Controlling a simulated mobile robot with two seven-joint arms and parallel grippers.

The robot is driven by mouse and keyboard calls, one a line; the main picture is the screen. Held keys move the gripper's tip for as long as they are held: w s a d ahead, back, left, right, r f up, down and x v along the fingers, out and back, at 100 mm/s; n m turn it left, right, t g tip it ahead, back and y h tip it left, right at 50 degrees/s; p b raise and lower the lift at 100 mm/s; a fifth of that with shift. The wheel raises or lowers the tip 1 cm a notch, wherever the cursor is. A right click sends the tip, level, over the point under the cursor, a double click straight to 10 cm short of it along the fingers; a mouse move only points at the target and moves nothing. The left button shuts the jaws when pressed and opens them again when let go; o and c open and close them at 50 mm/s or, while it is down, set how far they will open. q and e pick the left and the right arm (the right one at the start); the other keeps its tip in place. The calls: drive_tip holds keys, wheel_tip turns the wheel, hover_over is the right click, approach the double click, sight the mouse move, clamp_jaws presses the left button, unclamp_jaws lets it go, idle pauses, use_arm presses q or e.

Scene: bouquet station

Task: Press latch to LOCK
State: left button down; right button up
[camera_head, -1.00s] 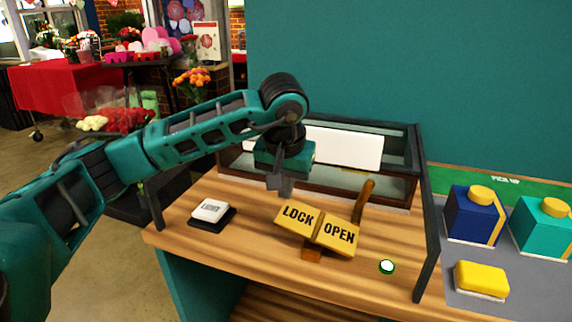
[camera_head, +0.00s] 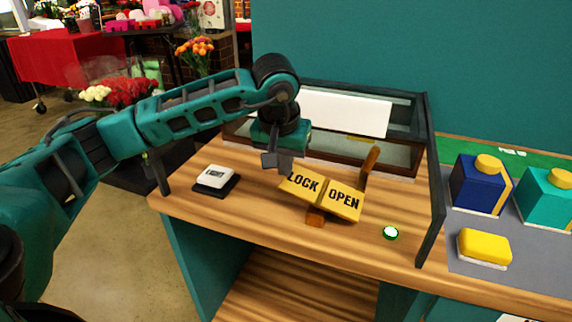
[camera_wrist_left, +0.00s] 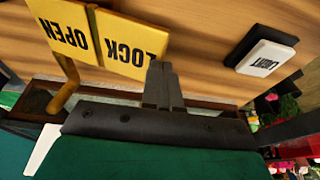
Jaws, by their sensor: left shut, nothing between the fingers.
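The latch is a yellow two-part rocker on the wooden counter, with a LOCK plate (camera_head: 301,190) on the left and an OPEN plate (camera_head: 343,203) on the right. An orange-brown lever rises behind it. My left gripper (camera_head: 277,166) is shut and empty, pointing down at the upper left corner of the LOCK plate. In the left wrist view the shut fingers (camera_wrist_left: 162,85) overlap the edge of the LOCK plate (camera_wrist_left: 128,45). I cannot tell whether they touch it. The OPEN plate (camera_wrist_left: 62,30) is clear of the fingers. My right gripper is out of view.
A white LIGHT button (camera_head: 215,177) on a black base sits left of the latch. A round green-rimmed white button (camera_head: 391,233) is at the front right. A glass case (camera_head: 400,153) stands behind, and a dark post (camera_head: 432,235) stands at right.

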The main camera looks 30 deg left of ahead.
use_arm(q)
drive_tip(key=shift+a+f, duration=0.1)
drive_tip(key=shift+f, duration=0.1)
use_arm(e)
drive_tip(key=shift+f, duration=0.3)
use_arm(q)
drive_tip(key=f+h+b, duration=0.1)
drive_tip(key=b, duration=0.1)
drive_tip(key=a+f+h+b, duration=0.1)
drive_tip(key=b, duration=0.2)
drive_tip(key=shift+s+a+f+t+h, duration=0.1)
drive_tip(key=shift+s+f+t+h, duration=0.1)
drive_tip(key=shift+f+t+h, duration=0.15)
drive_tip(key=shift+a+f+n+h+b, duration=0.1)
drive_tip(key=shift+f+n+h+b, duration=0.1)
drive_tip(key=shift+n+h+b, duration=0.3)
drive_tip(key=shift+f+b, duration=0.1)
drive_tip(key=shift+b, duration=0.3)
drive_tip(key=shift+f, duration=0.1)
drive_tip(key=shift+a+f+b, duration=0.1)
drive_tip(key=shift+f+b, duration=0.1)
drive_tip(key=shift+b, duration=0.25)
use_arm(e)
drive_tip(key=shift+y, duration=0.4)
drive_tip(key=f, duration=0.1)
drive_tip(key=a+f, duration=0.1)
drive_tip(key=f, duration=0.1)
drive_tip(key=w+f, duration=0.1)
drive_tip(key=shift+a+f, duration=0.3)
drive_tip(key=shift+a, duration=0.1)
